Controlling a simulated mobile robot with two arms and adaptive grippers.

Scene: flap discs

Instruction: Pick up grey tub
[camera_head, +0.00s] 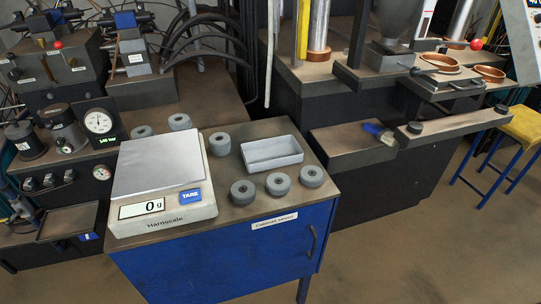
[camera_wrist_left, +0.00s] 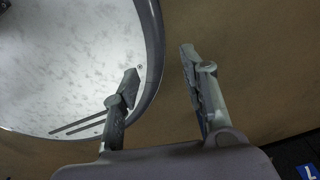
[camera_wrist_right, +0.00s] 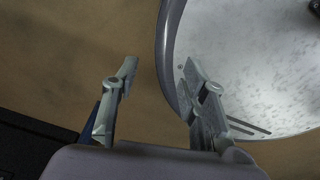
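The grey tub (camera_head: 272,152) is a shallow, open rectangular tray on the brown top of the blue cabinet (camera_head: 225,262), right of the scale. It looks empty. Neither gripper shows in the head view. In the left wrist view my left gripper (camera_wrist_left: 162,62) has its fingers apart with nothing between them. In the right wrist view my right gripper (camera_wrist_right: 160,66) also has its fingers apart and empty. Both are over the brown floor and a round light-grey surface, away from the tub.
A scale (camera_head: 160,182) reading 0 g stands left of the tub. Three grey flap discs (camera_head: 278,184) lie in front of it; another disc (camera_head: 220,144) is at its left, and others sit behind the scale. A yellow stool (camera_head: 524,126) stands far right. Floor in front is clear.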

